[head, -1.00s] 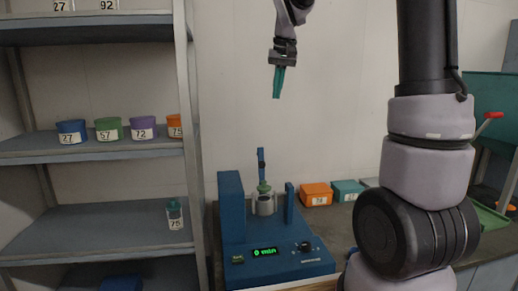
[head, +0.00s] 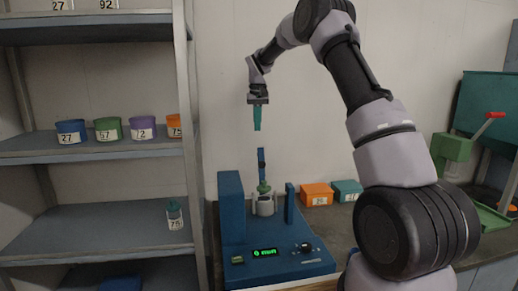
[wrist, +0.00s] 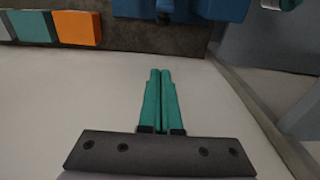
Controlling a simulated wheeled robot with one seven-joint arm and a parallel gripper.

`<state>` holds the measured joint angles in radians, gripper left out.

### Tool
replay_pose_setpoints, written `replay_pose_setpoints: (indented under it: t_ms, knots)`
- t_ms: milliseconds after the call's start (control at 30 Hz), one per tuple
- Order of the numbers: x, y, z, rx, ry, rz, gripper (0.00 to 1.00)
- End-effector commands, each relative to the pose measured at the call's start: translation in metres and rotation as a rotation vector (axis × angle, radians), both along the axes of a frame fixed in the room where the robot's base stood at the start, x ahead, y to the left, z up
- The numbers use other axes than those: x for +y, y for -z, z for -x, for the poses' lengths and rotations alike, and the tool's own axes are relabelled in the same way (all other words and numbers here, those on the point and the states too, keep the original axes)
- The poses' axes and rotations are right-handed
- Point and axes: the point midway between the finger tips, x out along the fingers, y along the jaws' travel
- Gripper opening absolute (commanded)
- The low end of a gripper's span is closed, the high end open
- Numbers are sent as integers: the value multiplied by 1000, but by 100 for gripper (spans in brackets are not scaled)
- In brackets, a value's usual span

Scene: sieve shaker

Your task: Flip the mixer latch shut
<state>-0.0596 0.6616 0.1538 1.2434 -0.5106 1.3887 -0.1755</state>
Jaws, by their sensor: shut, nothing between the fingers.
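The blue mixer (head: 280,266) stands on the bench with a lit green display. Its latch (head: 261,162) is a blue bar standing upright above a jar with a green top (head: 264,188) in a pale holder (head: 264,206). My gripper (head: 257,128) points down above the latch, a short gap over its upper end in the picture. In the wrist view, the teal fingers of my gripper (wrist: 160,73) are together and empty. The mixer's blue body (wrist: 215,8) shows at the top edge there, mostly cut off.
Orange (head: 316,194) and teal (head: 346,190) boxes stand on the bench right of the mixer. A grey shelf (head: 90,157) with several numbered tubs is at left. A green machine with a red-tipped lever (head: 495,115) is at far right. The wall behind is clear.

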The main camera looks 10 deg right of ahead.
Motion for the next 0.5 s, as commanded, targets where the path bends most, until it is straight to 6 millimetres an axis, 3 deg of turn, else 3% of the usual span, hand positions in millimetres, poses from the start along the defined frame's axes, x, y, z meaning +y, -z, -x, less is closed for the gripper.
replay_pose_setpoints:
  t_ms: [300,500]
  knots:
    - [0,2,0,0,0,0,0]
    - [0,26,-1,2,0,1,0]
